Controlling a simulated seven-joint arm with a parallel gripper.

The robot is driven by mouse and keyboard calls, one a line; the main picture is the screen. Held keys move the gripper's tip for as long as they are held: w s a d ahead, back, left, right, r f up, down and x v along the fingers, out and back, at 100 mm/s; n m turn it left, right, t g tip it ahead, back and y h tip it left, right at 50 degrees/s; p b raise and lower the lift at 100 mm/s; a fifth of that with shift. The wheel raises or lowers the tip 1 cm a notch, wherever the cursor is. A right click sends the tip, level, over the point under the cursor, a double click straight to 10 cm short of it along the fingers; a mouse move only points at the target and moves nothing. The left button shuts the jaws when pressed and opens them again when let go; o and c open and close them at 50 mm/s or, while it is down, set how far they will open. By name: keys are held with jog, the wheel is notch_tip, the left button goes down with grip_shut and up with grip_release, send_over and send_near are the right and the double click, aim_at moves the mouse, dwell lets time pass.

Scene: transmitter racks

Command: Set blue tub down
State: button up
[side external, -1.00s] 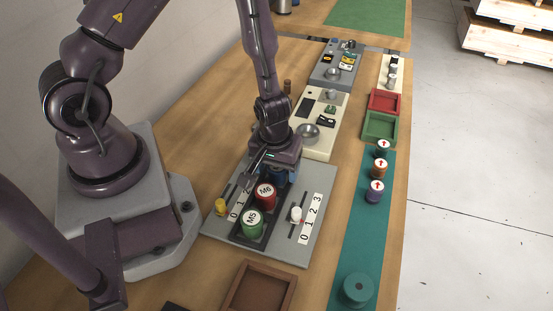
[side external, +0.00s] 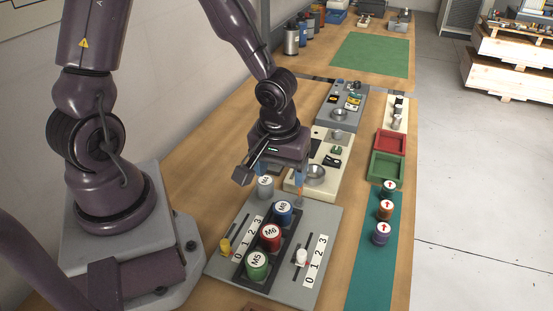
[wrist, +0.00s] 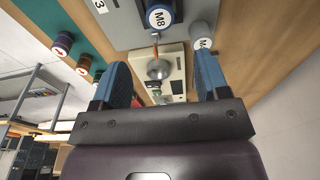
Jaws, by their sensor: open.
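The blue tub (side external: 283,212), marked M8 on its white lid, stands upright in the far end of the dark slot tray (side external: 240,277) on the grey panel. In the wrist view the blue tub (wrist: 158,17) is at the top, beyond the fingertips. The red tub M6 (side external: 270,236) and the green tub M5 (side external: 257,265) stand nearer in the same tray. My gripper (side external: 281,178) is open and empty, above and beyond the blue tub, apart from it. Its blue fingers also show in the wrist view (wrist: 162,65).
A grey tub M4 (side external: 265,186) stands by the panel's far edge, close to my gripper. Yellow (side external: 225,246) and white (side external: 301,257) slider knobs flank the tray. A cream box with a metal bowl (side external: 314,174) lies beyond. Several lidded tubs (side external: 385,209) line the teal strip.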

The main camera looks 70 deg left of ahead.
jog(key=w+d+r+m+t+h, duration=0.2)
jog(key=w+r+m+t, duration=0.15)
jog(key=r, duration=0.35)
jog(key=w+d+r+m+t+h, duration=0.1)
jog(key=w+d+r+m+t, duration=0.15)
jog(key=r+t, duration=0.4)
jog(key=s+a+r+m+g+y, duration=0.1)
jog(key=s+a+r+g, duration=0.1)
jog(key=s, duration=0.5)
jog(key=s+a+r+m+g+y, duration=0.1)
jog(key=s+a+r+m+g, duration=0.1)
jog(key=s, duration=0.5)
notch_tip(320, 180, up, 3)
jog(key=a+g, duration=0.1)
jog(key=a, duration=0.1)
jog(key=shift+s+a, duration=0.3)
jog(key=shift+s, duration=0.05)
